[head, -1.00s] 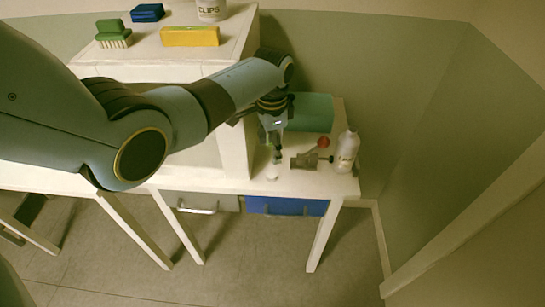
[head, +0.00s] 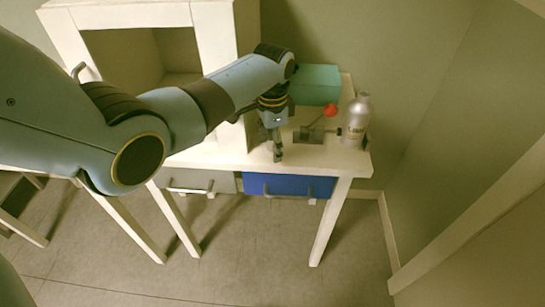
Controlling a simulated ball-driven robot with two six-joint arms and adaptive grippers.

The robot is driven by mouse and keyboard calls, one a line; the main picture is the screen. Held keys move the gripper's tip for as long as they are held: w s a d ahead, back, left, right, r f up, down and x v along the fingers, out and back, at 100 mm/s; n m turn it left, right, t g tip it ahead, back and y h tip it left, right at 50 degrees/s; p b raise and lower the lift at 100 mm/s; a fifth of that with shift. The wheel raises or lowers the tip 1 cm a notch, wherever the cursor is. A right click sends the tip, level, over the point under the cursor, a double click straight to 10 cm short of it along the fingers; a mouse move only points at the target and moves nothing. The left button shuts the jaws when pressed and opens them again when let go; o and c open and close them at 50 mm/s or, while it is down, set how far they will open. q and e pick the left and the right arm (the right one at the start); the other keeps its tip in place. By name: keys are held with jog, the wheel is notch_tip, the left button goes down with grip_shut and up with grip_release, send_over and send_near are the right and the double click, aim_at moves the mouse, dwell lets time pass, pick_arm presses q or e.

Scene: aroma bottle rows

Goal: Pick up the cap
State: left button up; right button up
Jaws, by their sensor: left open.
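My left gripper (head: 278,156) points down over the front part of the white table (head: 230,161), left of the bottle. It is open. I cannot make out the cap in the head view now; it may be hidden by the fingers. A silver-white bottle (head: 357,118) stands upright at the table's right end, apart from the gripper. My right gripper is not in view.
A teal box (head: 316,84) stands behind the gripper. A small grey device (head: 308,135) and a red ball-shaped knob (head: 330,110) are between gripper and bottle. A white cabinet (head: 247,40) rises at left. Below are a blue drawer (head: 285,185) and a grey drawer (head: 205,180).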

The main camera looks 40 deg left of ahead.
pick_arm(q)
jog(key=shift+f, duration=0.2)
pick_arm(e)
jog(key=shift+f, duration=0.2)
pick_arm(q)
jog(key=c, duration=0.8)
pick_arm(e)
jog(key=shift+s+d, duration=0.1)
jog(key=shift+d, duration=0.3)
